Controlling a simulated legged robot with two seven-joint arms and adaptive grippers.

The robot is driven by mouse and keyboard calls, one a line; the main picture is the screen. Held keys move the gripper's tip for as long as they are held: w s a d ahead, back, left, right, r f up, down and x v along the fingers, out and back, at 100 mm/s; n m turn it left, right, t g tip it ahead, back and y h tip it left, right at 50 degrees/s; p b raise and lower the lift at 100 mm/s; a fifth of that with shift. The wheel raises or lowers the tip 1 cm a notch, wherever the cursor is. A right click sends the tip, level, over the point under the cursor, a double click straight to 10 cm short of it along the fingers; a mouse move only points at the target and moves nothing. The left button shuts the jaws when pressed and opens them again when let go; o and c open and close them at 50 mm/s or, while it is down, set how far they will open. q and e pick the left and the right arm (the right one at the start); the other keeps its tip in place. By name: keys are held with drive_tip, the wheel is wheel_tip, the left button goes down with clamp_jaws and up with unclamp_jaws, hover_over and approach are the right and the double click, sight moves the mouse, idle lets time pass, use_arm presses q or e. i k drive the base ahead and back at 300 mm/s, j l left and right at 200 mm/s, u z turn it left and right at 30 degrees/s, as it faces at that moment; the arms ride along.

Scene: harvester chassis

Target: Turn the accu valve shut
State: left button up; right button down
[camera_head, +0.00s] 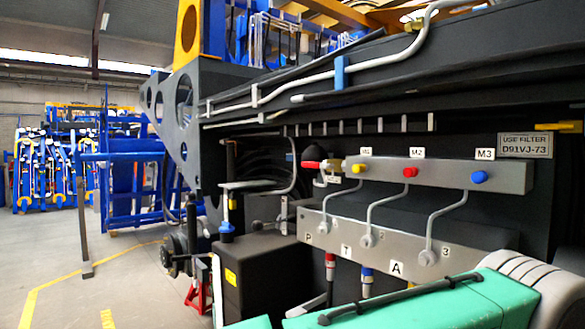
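A small valve with a red handle end (311,165) and a yellow part (332,164) beside it sits at the left end of the upper grey manifold block (440,172). A small white label (333,179) hangs under it, too small to read, so I cannot tell for sure that this is the accu valve. Whether it is open or shut is not clear. Neither of my grippers shows. Green and grey parts at the bottom right look like my own body or arm.
Yellow, red and blue knobs marked M1, M2 (410,172) and M3 line the upper block. Curved grey pipes run down to a lower block (396,250) marked P, T, A. A black box (265,275) stands left of it. Open floor (130,275) lies at the left.

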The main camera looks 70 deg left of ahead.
sight(306, 165)
drive_tip(key=u, duration=2)
